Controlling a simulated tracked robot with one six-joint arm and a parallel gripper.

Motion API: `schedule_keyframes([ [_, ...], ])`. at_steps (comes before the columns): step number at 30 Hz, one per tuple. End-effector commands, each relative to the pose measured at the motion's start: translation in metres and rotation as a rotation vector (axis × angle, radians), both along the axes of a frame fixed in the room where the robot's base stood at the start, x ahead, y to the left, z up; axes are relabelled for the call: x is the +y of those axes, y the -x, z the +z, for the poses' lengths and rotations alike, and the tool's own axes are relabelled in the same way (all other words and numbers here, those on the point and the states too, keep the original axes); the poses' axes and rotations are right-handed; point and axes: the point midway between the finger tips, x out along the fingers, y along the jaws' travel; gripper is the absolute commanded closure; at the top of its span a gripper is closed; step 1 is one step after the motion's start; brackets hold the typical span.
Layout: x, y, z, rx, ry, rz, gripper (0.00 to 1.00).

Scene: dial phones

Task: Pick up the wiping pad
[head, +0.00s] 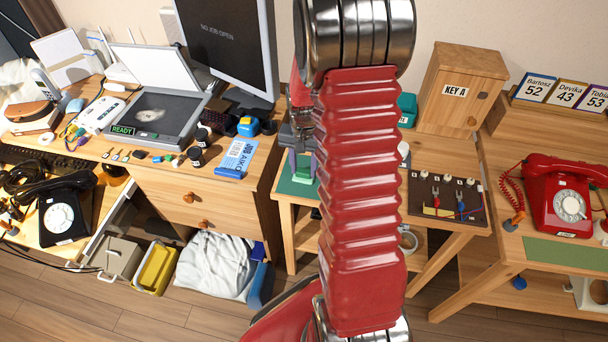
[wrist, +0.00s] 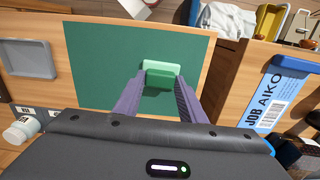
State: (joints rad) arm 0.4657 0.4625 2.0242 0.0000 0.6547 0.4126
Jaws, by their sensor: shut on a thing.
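The wiping pad (wrist: 160,78) is a small block with a light green layer and a darker green layer, seen in the wrist view over a dark green mat (wrist: 90,60). My gripper (wrist: 159,84) has its two purple fingers on either side of the pad and is shut on it. I cannot tell whether the pad touches the mat or is just above it. In the head view my gripper (head: 301,166) points down over the green mat (head: 290,188) on the small middle table.
A grey tray (wrist: 28,60) and a white bottle (wrist: 22,130) are left of the mat in the wrist view. A blue-and-white job card (head: 236,158) lies on the desk to the left. A wooden key cabinet (head: 461,88) and a red phone (head: 565,195) stand to the right.

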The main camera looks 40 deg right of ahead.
Motion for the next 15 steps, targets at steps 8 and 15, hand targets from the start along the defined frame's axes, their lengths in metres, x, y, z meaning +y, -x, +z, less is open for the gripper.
schedule_keyframes([
  [8,0.0,0.0,0.002,-0.001,0.001,0.0,0.85],
  [15,0.0,-0.001,0.024,-0.003,0.002,0.0,0.85],
])
